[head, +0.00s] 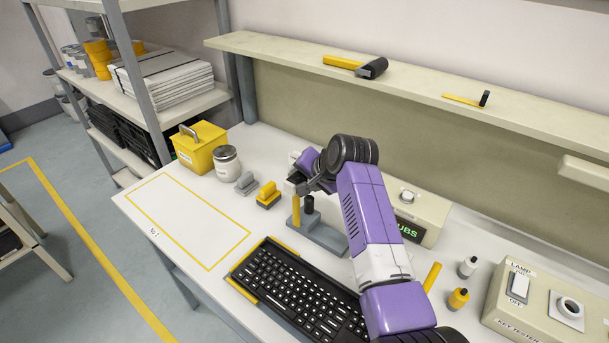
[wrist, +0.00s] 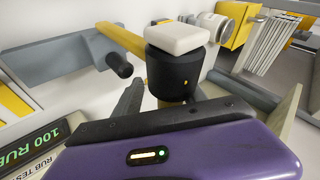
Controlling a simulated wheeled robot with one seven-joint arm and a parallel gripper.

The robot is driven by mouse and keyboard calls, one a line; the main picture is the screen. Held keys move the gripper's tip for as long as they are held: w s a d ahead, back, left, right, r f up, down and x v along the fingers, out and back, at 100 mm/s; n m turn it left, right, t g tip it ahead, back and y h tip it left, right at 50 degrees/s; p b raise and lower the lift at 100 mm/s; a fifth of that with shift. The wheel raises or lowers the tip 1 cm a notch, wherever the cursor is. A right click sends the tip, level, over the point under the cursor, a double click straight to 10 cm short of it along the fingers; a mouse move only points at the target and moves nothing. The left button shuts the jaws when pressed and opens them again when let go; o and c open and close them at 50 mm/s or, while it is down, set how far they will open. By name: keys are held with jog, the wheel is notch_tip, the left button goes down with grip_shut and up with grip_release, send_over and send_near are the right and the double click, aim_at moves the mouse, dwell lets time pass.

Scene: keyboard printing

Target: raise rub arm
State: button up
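The rub tester's grey base (head: 322,238) stands on the bench, with its yellow rub arm (head: 296,211) upright beside a black peg (head: 309,205). In the wrist view the yellow arm (wrist: 122,42) runs from the base (wrist: 55,68) to a black rub head (wrist: 172,72) with a white pad (wrist: 177,37). My gripper (head: 297,184) is at the top of the arm. In the wrist view its grey fingers lie on either side of the rub head's near end. Whether they touch it is unclear. The tester's display box (head: 425,215) stands behind, reading RUBS.
A black keyboard (head: 300,296) lies in front. A yellow rubber-like block (head: 268,194), a grey block (head: 246,182), a jar (head: 226,160) and a yellow box (head: 200,146) stand to the left. Bottles (head: 458,299) and a key tester (head: 545,310) are at right. The yellow-outlined area (head: 175,225) is clear.

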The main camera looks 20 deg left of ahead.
jog(key=shift+w+r, duration=0.1)
jog(key=shift+r, duration=0.1)
jog(key=v, duration=0.7)
jog(key=shift+s+d+r+b, duration=0.25)
jog(key=shift+b, duration=0.05)
jog(key=shift+r, duration=0.1)
dwell(0.4)
jog(key=s+d+r+p, duration=0.1)
jog(key=d+r+p, duration=0.4)
jog(key=r+p, duration=0.1)
jog(key=shift+s+d+r+p, duration=0.25)
jog(key=shift+s+r+p, duration=0.1)
jog(key=shift+p, duration=0.5)
dwell(0.6)
